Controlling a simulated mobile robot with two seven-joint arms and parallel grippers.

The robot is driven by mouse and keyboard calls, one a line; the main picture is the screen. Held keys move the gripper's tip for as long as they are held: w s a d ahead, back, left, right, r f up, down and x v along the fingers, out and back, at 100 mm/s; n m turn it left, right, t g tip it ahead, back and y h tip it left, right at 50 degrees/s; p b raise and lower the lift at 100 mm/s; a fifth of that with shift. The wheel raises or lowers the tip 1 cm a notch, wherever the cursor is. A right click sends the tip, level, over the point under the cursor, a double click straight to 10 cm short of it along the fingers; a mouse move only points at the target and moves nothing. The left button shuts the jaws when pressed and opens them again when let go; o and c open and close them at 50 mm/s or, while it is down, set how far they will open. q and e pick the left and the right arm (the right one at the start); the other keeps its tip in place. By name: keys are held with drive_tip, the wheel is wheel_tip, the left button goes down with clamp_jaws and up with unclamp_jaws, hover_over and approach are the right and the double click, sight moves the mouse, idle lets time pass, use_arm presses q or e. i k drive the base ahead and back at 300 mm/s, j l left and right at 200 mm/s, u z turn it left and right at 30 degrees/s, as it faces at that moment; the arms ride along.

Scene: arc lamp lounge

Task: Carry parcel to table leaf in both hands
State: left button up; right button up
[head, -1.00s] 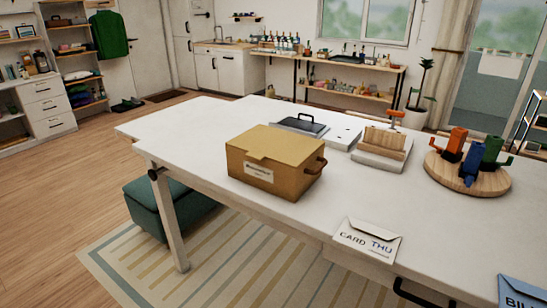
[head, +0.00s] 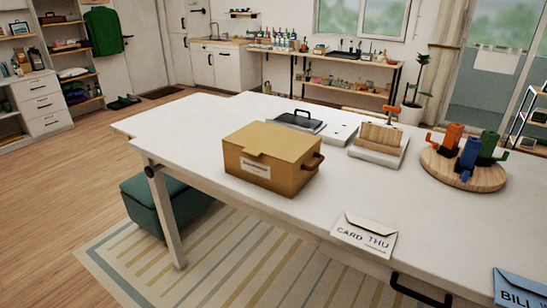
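The parcel (head: 270,158) is a tan box with a lid, a white label on its front and a dark handle on its right side. It sits on the white table (head: 345,208), near its front edge left of centre. The table's left end (head: 168,122) looks like the table leaf and is bare. A dark round knob shows under its front edge. Neither of my grippers is in the head view.
Behind the parcel are a dark handled case (head: 297,121) and a wooden rack (head: 380,136). A round wooden board (head: 463,170) with coloured holders stands right. Envelopes (head: 364,234) lie in front. A green ottoman (head: 165,206) sits under the table.

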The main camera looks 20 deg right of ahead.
sight(155, 121)
drive_tip(key=i+j+z, duration=0.15)
drive_tip(key=z, duration=0.85)
drive_tip(key=i+j+z, duration=0.1)
drive_tip(key=j+z, duration=0.45)
drive_tip(key=j, duration=0.3)
drive_tip(key=i, duration=0.05)
